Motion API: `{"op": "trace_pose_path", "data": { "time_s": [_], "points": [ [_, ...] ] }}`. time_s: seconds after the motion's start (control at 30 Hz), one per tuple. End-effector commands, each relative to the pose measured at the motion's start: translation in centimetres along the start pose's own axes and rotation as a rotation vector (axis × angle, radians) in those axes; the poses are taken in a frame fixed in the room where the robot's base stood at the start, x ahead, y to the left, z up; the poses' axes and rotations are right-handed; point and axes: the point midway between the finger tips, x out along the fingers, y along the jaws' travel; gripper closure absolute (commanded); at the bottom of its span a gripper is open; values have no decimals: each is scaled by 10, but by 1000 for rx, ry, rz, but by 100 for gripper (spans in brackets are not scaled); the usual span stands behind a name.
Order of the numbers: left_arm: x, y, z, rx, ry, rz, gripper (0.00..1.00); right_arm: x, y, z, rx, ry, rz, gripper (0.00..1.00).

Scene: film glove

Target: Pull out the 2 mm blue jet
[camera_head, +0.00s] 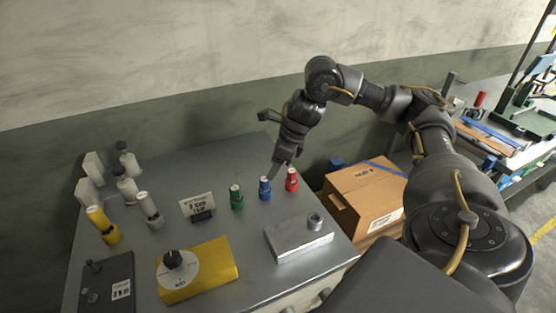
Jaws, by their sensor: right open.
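The blue jet (265,188) stands upright on the grey metal bench top, between a green jet (236,197) and a red jet (291,180). Each has a pale top. My right gripper (274,172) points down from above and behind the blue jet. It is open, with a fingertip close to the top right of the blue jet. I cannot tell whether they touch. My left gripper is not in view.
A small sign (197,206) stands left of the green jet. A metal block (299,238) and a yellow dial box (197,270) are in front. Several bottles stand at the left. A cardboard box (365,195) sits right of the bench.

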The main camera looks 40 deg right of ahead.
Motion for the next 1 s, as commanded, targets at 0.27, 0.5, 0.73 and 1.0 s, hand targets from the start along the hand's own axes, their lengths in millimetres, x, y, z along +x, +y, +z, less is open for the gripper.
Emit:
{"op": "trace_pose_path", "data": {
  "time_s": [0.27, 0.5, 0.73, 1.0],
  "points": [
    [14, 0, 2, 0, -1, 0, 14, 53, 1, -1, 2, 2, 4, 46],
    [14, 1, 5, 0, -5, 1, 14, 75, 0, -1, 2, 2, 1, 46],
    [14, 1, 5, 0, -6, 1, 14, 79, 0, 0, 1, 0, -1, 46],
    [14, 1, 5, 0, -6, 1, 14, 79, 0, 0, 1, 0, -1, 63]
  ]
}}
